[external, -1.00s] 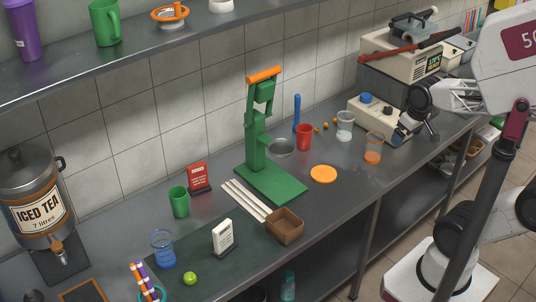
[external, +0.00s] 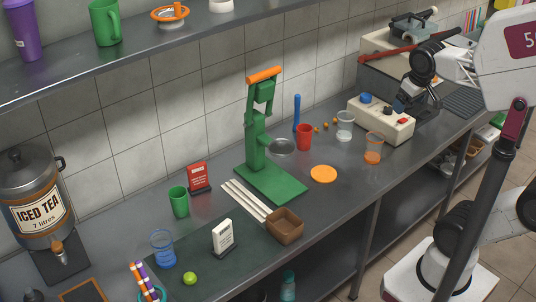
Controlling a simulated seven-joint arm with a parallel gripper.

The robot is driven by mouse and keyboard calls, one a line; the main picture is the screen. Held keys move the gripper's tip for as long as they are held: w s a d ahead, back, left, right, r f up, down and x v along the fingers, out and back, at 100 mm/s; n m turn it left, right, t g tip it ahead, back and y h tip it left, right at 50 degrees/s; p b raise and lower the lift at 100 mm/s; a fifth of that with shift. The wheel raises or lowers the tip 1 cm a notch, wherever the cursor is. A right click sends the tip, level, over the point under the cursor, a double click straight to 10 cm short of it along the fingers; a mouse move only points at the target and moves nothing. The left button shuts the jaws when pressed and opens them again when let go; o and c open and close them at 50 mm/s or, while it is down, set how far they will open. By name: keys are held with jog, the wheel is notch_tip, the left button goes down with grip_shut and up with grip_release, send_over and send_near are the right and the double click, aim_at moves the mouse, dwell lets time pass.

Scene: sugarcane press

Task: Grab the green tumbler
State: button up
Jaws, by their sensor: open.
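The green tumbler (external: 179,202) stands upright on the metal counter, left of the green press (external: 262,150) and in front of a small red sign (external: 199,177). Nothing touches it. My gripper (external: 402,106) is at the upper right, above the beige box with a blue knob (external: 381,120), far from the tumbler. It is open and I see nothing between its dark fingers.
White sticks (external: 245,200), a brown box (external: 285,226) and a white sign (external: 223,238) lie right of the tumbler. A blue cup (external: 163,249) and green ball (external: 190,278) are in front. Red (external: 304,137), clear (external: 345,125) and orange (external: 373,147) cups stand nearer my gripper.

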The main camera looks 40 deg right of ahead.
jog(key=w+a+r+t, duration=0.2)
jog(key=w+a, duration=0.1)
jog(key=w, duration=0.6)
jog(key=w+a+r+n+t+h, duration=0.1)
jog(key=w+a+r+t, duration=0.1)
jog(key=w, duration=0.6)
jog(key=w+a+r+t, duration=0.2)
jog(key=w+a+r, duration=0.1)
jog(key=w, duration=0.6)
jog(key=w+a+n+t+y, duration=0.1)
jog(key=w+a+n+y, duration=0.1)
jog(key=w+a, duration=0.45)
jog(key=w+a+n+t+y, duration=0.1)
jog(key=w+a+n+y, duration=0.2)
jog(key=a, duration=0.7)
jog(key=w+a+n+t+y, duration=0.1)
jog(key=w+a+y, duration=0.1)
jog(key=w+a, duration=0.5)
jog(key=a+f+n+g+y, duration=0.2)
jog(key=a+f+y, duration=0.15)
jog(key=a, duration=0.75)
jog(key=a+f+n+g+y, duration=0.2)
jog(key=a+f+n+g, duration=0.15)
jog(key=a, duration=0.85)
notch_tip(320, 180, down, 33)
jog(key=shift+s+d+m+t, duration=0.25)
jog(key=shift+s+m+t, duration=0.1)
jog(key=shift+m, duration=0.1)
jog(key=shift+r, duration=0.1)
